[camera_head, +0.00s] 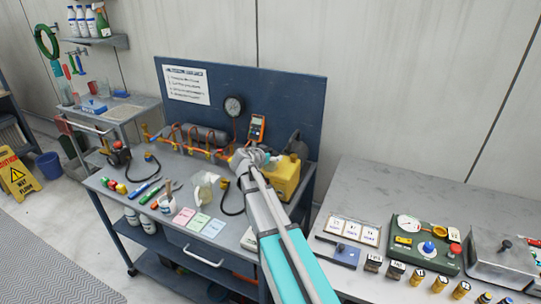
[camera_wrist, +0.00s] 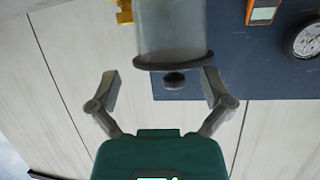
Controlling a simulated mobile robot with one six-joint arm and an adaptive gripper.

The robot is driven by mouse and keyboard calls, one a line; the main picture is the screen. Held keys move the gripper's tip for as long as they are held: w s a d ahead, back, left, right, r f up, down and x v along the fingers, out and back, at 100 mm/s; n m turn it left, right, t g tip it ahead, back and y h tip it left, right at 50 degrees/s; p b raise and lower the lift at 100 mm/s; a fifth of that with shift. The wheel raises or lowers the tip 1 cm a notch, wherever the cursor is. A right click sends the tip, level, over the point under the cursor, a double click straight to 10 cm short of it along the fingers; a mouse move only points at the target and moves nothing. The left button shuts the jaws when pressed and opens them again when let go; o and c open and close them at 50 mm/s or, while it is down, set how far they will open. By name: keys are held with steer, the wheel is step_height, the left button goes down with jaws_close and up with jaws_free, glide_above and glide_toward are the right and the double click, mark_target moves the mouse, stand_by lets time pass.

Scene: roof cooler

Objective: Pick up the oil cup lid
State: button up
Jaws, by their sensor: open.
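In the wrist view, a translucent grey cylinder, likely the oil cup (camera_wrist: 170,30), comes in from the top edge. A dark round lid (camera_wrist: 174,62) with a small dark knob covers its near end. My gripper (camera_wrist: 160,77) is open, with one finger on each side of the lid's knob and visible gaps to both; the lid sits somewhat nearer the right finger. In the head view, my gripper (camera_head: 258,157) is over the back of the workbench, beside a yellow jug (camera_head: 285,180). I cannot make out the cup or its lid there; my gripper may hide them.
A blue back panel (camera_head: 285,95) stands behind the bench, with a gauge (camera_head: 233,107) and an orange meter (camera_head: 257,127). Orange pipework (camera_head: 185,143) runs left of my gripper. A second table (camera_head: 370,195) stands right.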

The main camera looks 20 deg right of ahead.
steer(key=shift+s, duration=0.15)
jaws_close()
stand_by(0.4)
